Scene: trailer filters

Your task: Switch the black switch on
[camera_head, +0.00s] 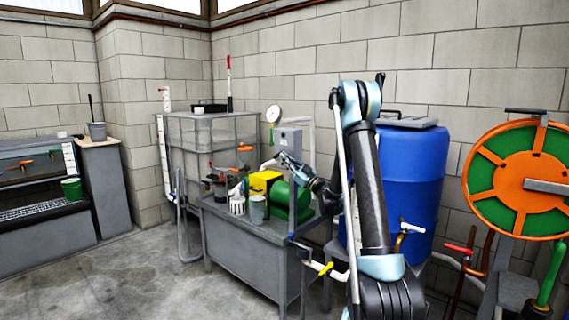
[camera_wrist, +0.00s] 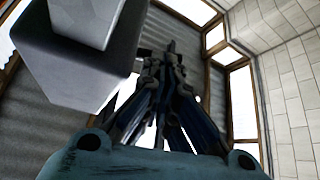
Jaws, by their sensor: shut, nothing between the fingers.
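My gripper (camera_head: 283,156) is at the lower front of a small grey box (camera_head: 291,138) mounted above the workbench. In the wrist view my gripper (camera_wrist: 170,48) points upward with its fingers together and nothing seen between them. A grey block (camera_wrist: 75,60) fills the upper left there, close beside the fingers; it looks like the box from below. I cannot make out the black switch in either view. A small dark shape by the fingertips is too unclear to name.
The grey bench (camera_head: 245,235) holds a green motor (camera_head: 283,201), a yellow block (camera_head: 262,182) and small containers. A pressure gauge (camera_head: 273,114) stands behind. A blue barrel (camera_head: 412,180) and an orange hose reel (camera_head: 520,165) are at the right. Floor is clear at front left.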

